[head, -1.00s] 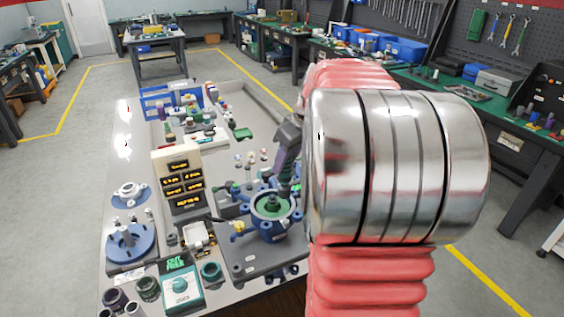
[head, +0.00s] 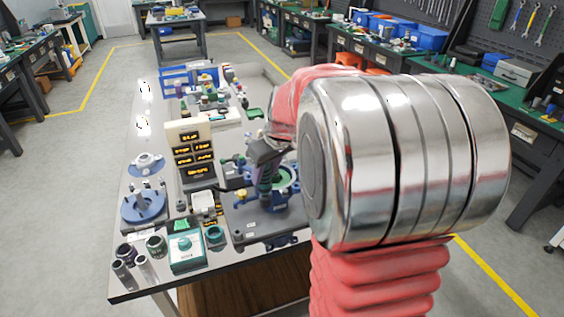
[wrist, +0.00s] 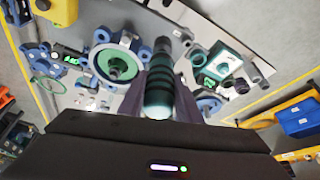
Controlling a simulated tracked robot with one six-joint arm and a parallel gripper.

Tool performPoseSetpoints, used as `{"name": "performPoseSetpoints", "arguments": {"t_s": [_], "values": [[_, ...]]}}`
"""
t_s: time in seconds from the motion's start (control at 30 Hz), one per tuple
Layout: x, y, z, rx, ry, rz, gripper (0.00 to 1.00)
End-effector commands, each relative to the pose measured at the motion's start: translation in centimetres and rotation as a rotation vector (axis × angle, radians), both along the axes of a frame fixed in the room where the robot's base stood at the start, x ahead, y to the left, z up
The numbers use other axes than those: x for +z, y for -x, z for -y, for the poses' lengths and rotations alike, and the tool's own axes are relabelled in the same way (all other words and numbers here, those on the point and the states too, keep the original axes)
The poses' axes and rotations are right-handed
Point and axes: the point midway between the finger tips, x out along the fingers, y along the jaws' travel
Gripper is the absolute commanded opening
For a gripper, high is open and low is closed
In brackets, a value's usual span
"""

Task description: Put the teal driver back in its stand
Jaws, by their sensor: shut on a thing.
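My gripper (wrist: 160,75) is shut on the teal driver (wrist: 158,98); its dark, banded teal handle lies between the two dark fingers in the wrist view. In the head view my gripper (head: 265,190) is low over the bench, in front of the round blue fixture with a green centre (head: 285,178). That fixture (wrist: 118,65) is left of the driver in the wrist view. The driver is hard to make out in the head view. I cannot tell which item is its stand; a small teal ring (head: 215,236) stands on the bench left of my gripper.
A teal box with a dial (head: 187,254) and several open dark cups (head: 126,252) stand at the bench's near left. A beige display panel (head: 190,150) stands upright left of my gripper. A blue round base with a post (head: 143,207) is further left.

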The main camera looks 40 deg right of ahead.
Motion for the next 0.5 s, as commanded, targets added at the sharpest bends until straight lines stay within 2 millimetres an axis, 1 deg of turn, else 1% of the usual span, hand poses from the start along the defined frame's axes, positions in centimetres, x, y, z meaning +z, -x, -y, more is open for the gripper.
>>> {"name": "performPoseSetpoints", "arguments": {"t_s": [0.03, 0.27, 0.5], "values": [[-0.7, -0.5, -1.5, 0.004, 0.000, -0.002, 0.04], [-4.2, -2.5, -7.4, -0.015, 0.004, -0.005, 0.04], [-7.7, -4.4, -13.8, -0.032, 0.005, -0.002, 0.04]]}}
